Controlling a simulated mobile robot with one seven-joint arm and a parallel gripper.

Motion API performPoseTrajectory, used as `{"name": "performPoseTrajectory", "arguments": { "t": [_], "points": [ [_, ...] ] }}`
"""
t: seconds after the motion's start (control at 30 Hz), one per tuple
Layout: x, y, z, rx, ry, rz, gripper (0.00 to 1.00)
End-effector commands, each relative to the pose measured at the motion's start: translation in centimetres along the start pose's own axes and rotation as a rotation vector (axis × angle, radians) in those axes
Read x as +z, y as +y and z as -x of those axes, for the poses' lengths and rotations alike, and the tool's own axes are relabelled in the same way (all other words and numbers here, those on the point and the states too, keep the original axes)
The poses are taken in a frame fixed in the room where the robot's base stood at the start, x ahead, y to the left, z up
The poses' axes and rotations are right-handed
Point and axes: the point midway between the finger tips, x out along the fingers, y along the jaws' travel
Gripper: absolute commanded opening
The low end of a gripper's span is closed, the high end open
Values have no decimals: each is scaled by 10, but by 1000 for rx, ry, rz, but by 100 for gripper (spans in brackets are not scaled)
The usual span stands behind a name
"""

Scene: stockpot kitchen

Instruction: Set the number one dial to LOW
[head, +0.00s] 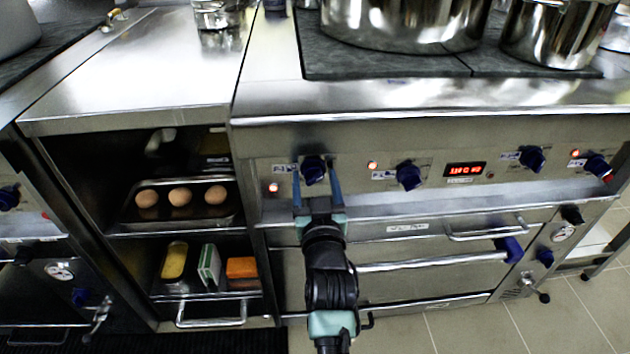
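A row of dark blue dials runs along the steel stove's front panel in the head view. The leftmost dial (313,168) has a small label at its upper left, too small to read, so I cannot confirm its number or setting. My gripper (316,180) is in front of this dial, with one blue finger on each side of it. The fingers are spread wider than the dial, and I cannot tell whether either touches it. Another dial (409,176) is to the right, and two more dials (532,158) (597,166) are farther right.
A red display (465,169) sits between the dials. Below are an oven handle (435,262) and a drawer handle (487,231). Pots (405,25) stand on the dark cooktop (340,62). Open shelves with eggs (180,197) are on the left.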

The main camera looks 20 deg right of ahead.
Motion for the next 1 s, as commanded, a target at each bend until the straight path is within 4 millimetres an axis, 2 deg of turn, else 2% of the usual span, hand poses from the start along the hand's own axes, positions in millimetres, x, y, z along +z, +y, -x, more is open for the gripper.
{"name": "performPoseTrajectory", "arguments": {
  "t": [0.03, 0.37, 0.73, 1.0],
  "points": [
    [0, 0, 0, 0, 0, 0, 61],
    [0, 0, 0, 0, 0, 0, 1],
    [-1, 0, 0, -1, 0, -51, 0],
    [-2, -1, 0, -1, 0, -228, 0]
  ]
}}
